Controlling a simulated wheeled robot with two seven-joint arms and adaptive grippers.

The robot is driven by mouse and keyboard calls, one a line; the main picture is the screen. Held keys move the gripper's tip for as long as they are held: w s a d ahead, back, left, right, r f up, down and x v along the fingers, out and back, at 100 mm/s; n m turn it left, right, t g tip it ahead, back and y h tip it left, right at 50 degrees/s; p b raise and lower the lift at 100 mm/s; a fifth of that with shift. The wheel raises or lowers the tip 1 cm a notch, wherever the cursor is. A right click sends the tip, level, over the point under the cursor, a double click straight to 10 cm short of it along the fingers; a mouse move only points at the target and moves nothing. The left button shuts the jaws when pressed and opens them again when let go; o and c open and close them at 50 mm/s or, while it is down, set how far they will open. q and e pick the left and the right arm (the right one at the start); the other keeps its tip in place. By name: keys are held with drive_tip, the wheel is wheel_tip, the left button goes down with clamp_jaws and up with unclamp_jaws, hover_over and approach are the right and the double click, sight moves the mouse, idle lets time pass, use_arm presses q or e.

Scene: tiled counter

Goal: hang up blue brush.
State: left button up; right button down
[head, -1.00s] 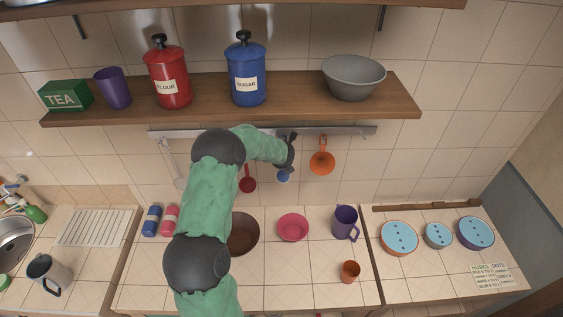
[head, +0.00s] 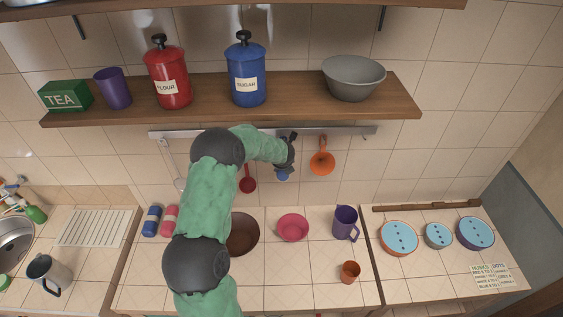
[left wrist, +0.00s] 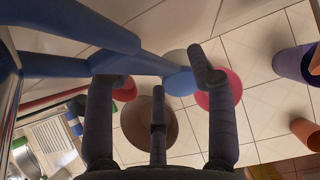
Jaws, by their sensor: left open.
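The blue brush (head: 282,176) shows in the head view as a small blue end just below my left gripper (head: 290,147), under the wall rail (head: 340,131). My gripper and arm hide its upper part, so I cannot tell from the head view how it meets the rail. In the left wrist view its long blue handle (left wrist: 150,62) runs between and past the spread dark fingers of my left gripper (left wrist: 160,85), towards a rounded end. The gripper is open, with the handle close to its fingers; contact is unclear. My right gripper is out of view.
A red ladle (head: 248,184) hangs left of the brush and an orange one (head: 322,160) hangs right. The wooden shelf (head: 300,107) with canisters and a grey bowl (head: 353,78) is above. Below, the counter holds a pink bowl (head: 293,227) and purple mug (head: 345,222).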

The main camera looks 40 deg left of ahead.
use_arm(q)
drive_tip(key=v, duration=1.1)
drive_tip(key=shift+s+d+r, duration=0.15)
drive_tip(key=shift+r, duration=0.05)
drive_tip(key=shift+s+d+b, duration=0.9)
drive_tip(key=shift+s+d, duration=0.4)
drive_tip(key=shift+s, duration=0.25)
